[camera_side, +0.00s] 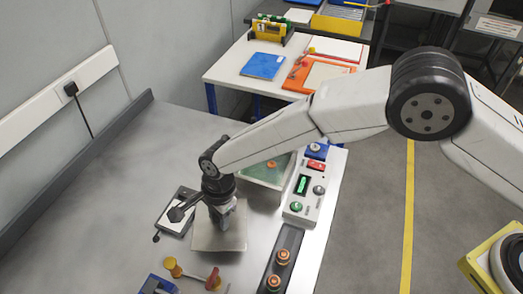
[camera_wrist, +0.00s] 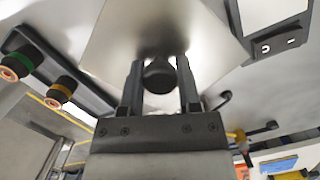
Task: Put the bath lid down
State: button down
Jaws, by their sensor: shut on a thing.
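The bath lid (camera_side: 221,240) is a flat, pale metallic square plate on or just above the steel bench; I cannot tell whether it touches. In the wrist view the lid (camera_wrist: 125,32) fills the upper middle, with a dark round knob (camera_wrist: 159,76) between the fingers. My gripper (camera_side: 222,212) points down over the lid and is shut on its knob. The fingers of my gripper (camera_wrist: 160,85) stand on both sides of the knob. The bath (camera_side: 250,180) is uncovered behind the lid, with greenish contents and an orange item (camera_side: 271,164) inside. My arm partly hides it.
A control box (camera_side: 303,190) with a green display stands right of the bath. A black rack (camera_side: 270,284) with orange-topped pieces is at the front right. A dark device with a white top (camera_side: 177,212) sits close left of the lid. The bench's left side is clear.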

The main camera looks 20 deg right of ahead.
jog(key=shift+f, duration=1)
jog(key=shift+f, duration=0.1)
jog(key=shift+c, duration=1.5)
grip_release()
notch_tip(320, 180, up, 12)
jog(key=d, duration=0.1)
jog(key=shift+w+d, duration=0.35)
